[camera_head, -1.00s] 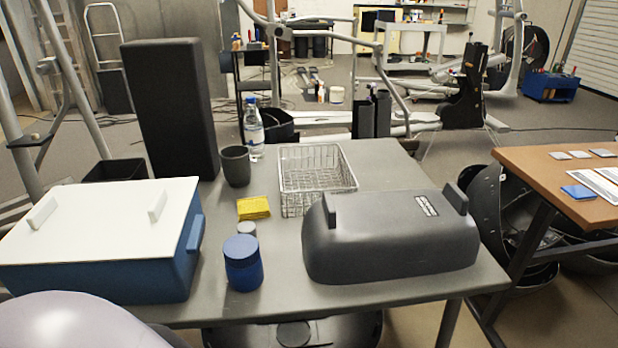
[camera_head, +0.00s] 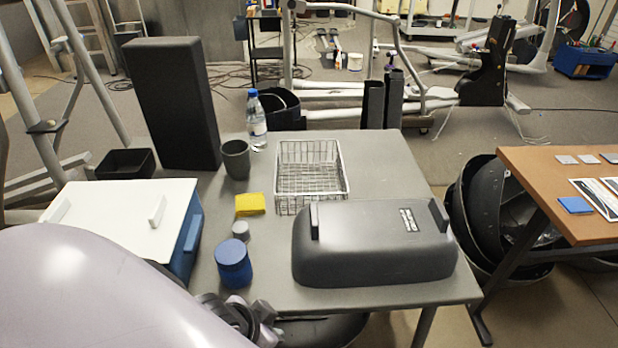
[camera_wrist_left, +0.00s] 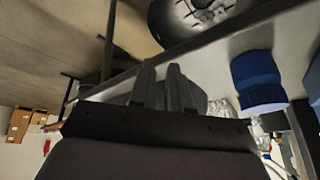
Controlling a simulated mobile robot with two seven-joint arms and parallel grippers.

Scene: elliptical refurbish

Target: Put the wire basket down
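The wire basket (camera_head: 311,175) stands upright on the grey table (camera_head: 385,165), behind the dark grey bin-like case. It looks empty, and its front right corner is partly hidden by that case. My left gripper (camera_head: 262,318) is low at the table's front edge, in front of the blue jar and well apart from the basket. In the left wrist view its two fingers (camera_wrist_left: 162,80) are close together with a narrow gap and nothing clear between them. My right gripper is not in view.
A blue jar (camera_head: 234,264), grey lid (camera_head: 240,230), yellow sponge-like block (camera_head: 250,203), dark cup (camera_head: 235,160) and bottle (camera_head: 256,120) stand left of the basket. The dark case (camera_head: 375,245) fills the front right, a white-lidded blue box (camera_head: 125,215) the left. The table's back right is clear.

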